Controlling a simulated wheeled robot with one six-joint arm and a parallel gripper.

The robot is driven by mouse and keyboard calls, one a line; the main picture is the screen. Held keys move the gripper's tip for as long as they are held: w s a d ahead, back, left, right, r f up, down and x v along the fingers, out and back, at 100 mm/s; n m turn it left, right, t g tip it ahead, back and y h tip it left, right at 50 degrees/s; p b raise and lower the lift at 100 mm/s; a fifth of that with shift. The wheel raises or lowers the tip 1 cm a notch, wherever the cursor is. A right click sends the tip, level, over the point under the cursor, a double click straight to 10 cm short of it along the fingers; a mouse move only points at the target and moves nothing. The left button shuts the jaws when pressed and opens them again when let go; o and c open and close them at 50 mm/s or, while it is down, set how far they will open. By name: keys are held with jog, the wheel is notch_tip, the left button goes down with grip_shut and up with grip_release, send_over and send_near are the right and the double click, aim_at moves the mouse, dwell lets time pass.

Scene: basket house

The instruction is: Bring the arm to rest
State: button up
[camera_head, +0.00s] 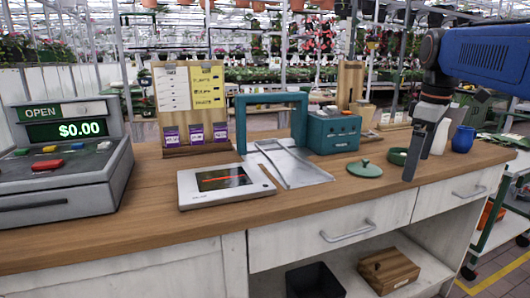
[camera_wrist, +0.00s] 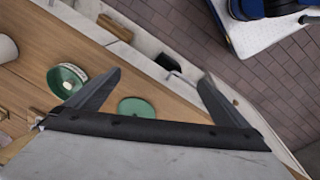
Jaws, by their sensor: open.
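My arm comes in from the right edge in the head view, with blue and dark links. My gripper (camera_head: 412,165) points down above the right part of the wooden counter (camera_head: 225,205), near its front edge. In the wrist view my gripper (camera_wrist: 158,85) has its two dark fingers spread wide with nothing between them that it holds. A green lid (camera_head: 365,169) lies on the counter left of the fingers; a green lid-like disc (camera_wrist: 136,107) shows beyond the fingers in the wrist view.
A green dish (camera_head: 398,156) and a blue jar (camera_head: 462,139) stand near the gripper. A teal box (camera_head: 333,134), a teal frame (camera_head: 241,122), a tablet (camera_head: 222,192) and a cash register (camera_head: 60,160) stand farther left. A drawer handle (camera_head: 347,231) sticks out below the counter.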

jog(key=s+a+f+m+t, duration=0.1)
jog(key=s+a+f+m, duration=0.3)
jog(key=s+f, duration=0.6)
jog(key=s+a+f+m+t, duration=0.2)
jog(key=s+a+f+m, duration=0.3)
jog(key=s+f, duration=0.6)
notch_tip(320, 180, down, 4)
jog(key=shift+s+r, duration=0.25)
